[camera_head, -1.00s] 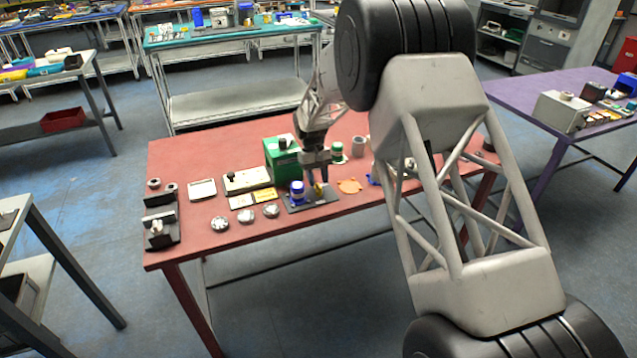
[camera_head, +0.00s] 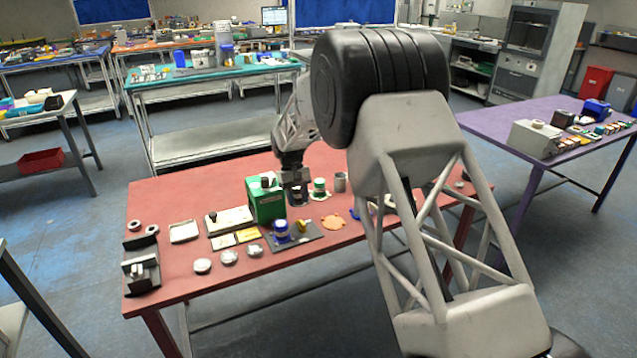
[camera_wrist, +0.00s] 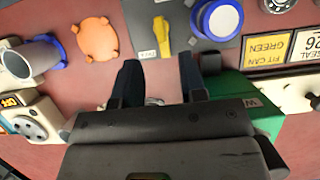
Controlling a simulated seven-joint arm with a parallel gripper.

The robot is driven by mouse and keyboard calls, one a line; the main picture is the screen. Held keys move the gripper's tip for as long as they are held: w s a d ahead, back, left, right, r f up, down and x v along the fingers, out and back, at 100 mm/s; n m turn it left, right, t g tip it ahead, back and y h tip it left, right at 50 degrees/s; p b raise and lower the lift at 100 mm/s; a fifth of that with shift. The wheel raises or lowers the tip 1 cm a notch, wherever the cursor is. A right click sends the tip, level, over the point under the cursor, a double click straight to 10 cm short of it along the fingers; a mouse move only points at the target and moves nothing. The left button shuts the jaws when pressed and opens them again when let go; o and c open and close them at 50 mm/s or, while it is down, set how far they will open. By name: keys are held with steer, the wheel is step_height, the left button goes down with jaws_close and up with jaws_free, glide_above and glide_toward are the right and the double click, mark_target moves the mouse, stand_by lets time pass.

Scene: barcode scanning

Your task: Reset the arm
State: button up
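My gripper (camera_head: 297,194) hangs low over the red table (camera_head: 200,272), beside the right side of the green box (camera_head: 267,203). In the wrist view its two dark fingers (camera_wrist: 168,66) are spread apart with nothing clamped between the tips. A small yellow piece (camera_head: 303,226) stands beside the can on that pad. The wrist view shows both the can (camera_wrist: 220,18) and the yellow piece (camera_wrist: 188,42) beyond the fingertips, apart from them.
An orange disc (camera_head: 333,222) lies right of the pad. A black holder (camera_head: 141,265) stands at the left edge.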

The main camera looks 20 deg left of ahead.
steer(key=s+d+r+m+y, duration=0.1)
steer(key=s+d+r+m, duration=0.15)
steer(key=d+r, duration=1.25)
steer(key=s+d+r+m+t+y, duration=0.1)
steer(key=s+d+r, duration=0.4)
steer(key=d, duration=0.5)
steer(key=s+d+r+m+t, duration=0.1)
steer(key=s+d+r, duration=0.2)
steer(key=s+d, duration=0.45)
steer(key=s+d+r+m+t+y, duration=0.1)
steer(key=s+d+r+m+t, duration=0.15)
steer(key=s+d, duration=1.2)
steer(key=s+d+f+m, duration=0.1)
steer(key=s+d, duration=0.3)
steer(key=s, duration=0.4)
steer(key=s+d+f+m+t, duration=0.1)
steer(key=s+d+f, duration=0.2)
steer(key=s, duration=0.5)
steer(key=shift+d, duration=0.35)
